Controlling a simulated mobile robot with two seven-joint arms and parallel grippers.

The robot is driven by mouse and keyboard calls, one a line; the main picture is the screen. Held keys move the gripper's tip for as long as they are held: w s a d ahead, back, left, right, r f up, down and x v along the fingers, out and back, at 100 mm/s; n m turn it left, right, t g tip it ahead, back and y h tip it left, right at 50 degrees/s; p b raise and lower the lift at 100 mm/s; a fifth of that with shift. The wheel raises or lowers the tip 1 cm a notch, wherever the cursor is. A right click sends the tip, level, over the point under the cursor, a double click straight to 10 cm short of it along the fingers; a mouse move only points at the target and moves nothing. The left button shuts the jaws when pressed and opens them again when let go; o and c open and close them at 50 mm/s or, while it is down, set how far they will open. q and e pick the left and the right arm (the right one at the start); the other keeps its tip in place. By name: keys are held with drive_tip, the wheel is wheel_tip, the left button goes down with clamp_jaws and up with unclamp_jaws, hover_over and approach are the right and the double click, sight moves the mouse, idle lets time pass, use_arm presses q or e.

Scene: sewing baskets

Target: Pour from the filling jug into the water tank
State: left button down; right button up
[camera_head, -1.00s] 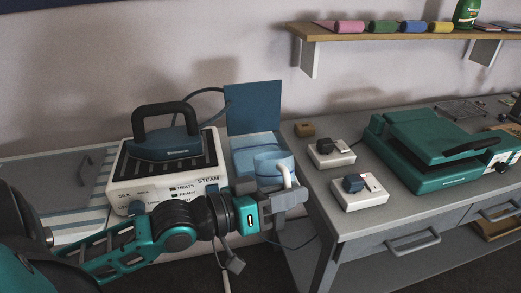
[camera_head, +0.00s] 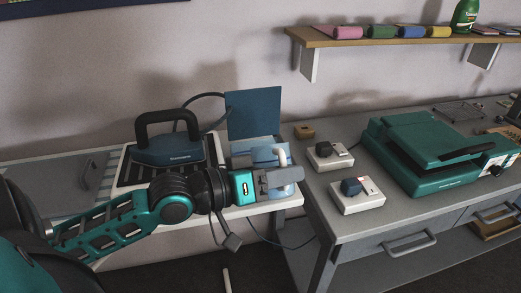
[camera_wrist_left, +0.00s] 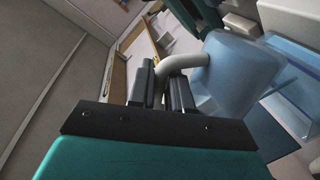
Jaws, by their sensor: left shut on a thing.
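The filling jug (camera_head: 267,155) is translucent blue with a white handle (camera_head: 283,154). My left gripper (camera_head: 284,178) is shut on the handle, and my fingers hide part of the jug. In the left wrist view the jug (camera_wrist_left: 238,72) shows beside my left gripper (camera_wrist_left: 162,88), its handle between the fingers. The water tank (camera_head: 241,146) is blue, at the right end of the steam iron station, with its flat blue lid (camera_head: 253,112) standing open behind. The jug is in front of the tank and hides much of it. I cannot tell any water flow. My right gripper is not in view.
A steam iron (camera_head: 170,150) rests on the station left of the tank. Two white switch boxes (camera_head: 330,156) and a green press (camera_head: 425,150) stand on the grey table to the right. A shelf (camera_head: 400,40) with coloured rolls hangs above. A cable hangs below my wrist.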

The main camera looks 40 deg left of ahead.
sight(276, 154)
use_arm(q)
drive_tip(key=shift+w+a+b, duration=0.1)
drive_tip(key=shift+a+b, duration=0.05)
drive_tip(key=shift+b, duration=0.2)
drive_tip(key=shift+w+a+r+n, duration=0.15)
drive_tip(key=shift+w+a+n, duration=0.05)
drive_tip(key=shift+n, duration=0.3)
drive_tip(key=shift+w+a, duration=0.15)
drive_tip(key=shift+a+r+n, duration=0.1)
drive_tip(key=shift+r+n, duration=0.15)
drive_tip(key=shift+n, duration=0.15)
drive_tip(key=shift+w+a+r+n+g, duration=0.15)
drive_tip(key=shift+r+n+g, duration=0.05)
drive_tip(key=shift+r+n, duration=0.15)
drive_tip(key=shift+w+a+r+n+g, duration=0.15)
drive_tip(key=shift+r+n+g, duration=0.1)
drive_tip(key=shift+r, duration=0.1)
drive_tip(key=shift+w+a+n, duration=0.25)
drive_tip(key=shift+a+n, duration=0.05)
drive_tip(key=shift+n, duration=0.1)
idle(0.8)
